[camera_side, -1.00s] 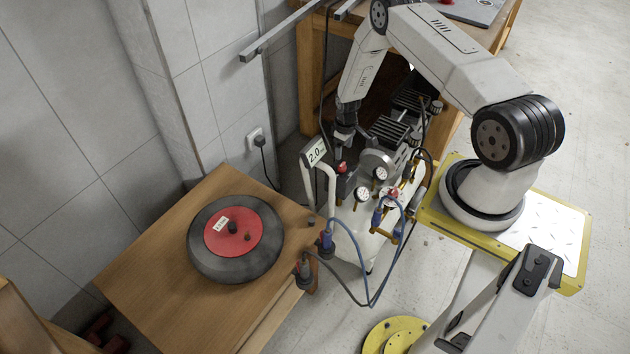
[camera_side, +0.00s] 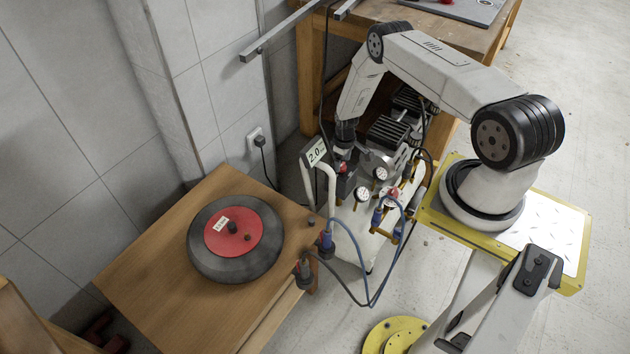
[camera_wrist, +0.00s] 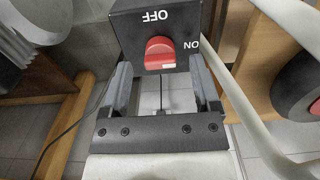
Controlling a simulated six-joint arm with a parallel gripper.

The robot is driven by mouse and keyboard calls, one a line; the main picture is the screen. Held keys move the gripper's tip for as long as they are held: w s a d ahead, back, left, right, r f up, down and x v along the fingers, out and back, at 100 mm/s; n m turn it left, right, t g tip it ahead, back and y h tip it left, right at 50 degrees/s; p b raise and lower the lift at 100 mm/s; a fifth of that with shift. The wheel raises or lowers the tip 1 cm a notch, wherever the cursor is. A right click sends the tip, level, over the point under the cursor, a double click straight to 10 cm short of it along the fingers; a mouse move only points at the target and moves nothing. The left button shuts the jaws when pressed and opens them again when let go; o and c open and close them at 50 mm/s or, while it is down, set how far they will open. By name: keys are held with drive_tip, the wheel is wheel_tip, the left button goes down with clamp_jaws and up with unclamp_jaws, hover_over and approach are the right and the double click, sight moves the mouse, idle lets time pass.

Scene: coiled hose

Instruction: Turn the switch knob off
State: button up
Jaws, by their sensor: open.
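The switch is a black box (camera_wrist: 128,30) with OFF and ON printed upside down in the wrist view. Its red knob (camera_wrist: 160,52) is on the face, with OFF above it and ON to its right. I cannot tell clearly which label the knob points at. My gripper (camera_wrist: 161,72) is open, one finger to each side and just below the knob, apart from it. In the side view my gripper (camera_side: 346,145) is just above the red knob (camera_side: 342,167); its fingers are hard to make out.
The compressor's white handle tube (camera_side: 331,195) runs close to the switch, with a 2.0 label plate (camera_side: 316,153) on it. Gauges (camera_side: 380,173) and blue hoses (camera_side: 362,250) are to the right. A wooden table (camera_side: 150,245) with a hose reel (camera_side: 207,262) stands left.

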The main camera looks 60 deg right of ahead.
drive_tip(key=shift+f, duration=0.9)
clamp_jaws()
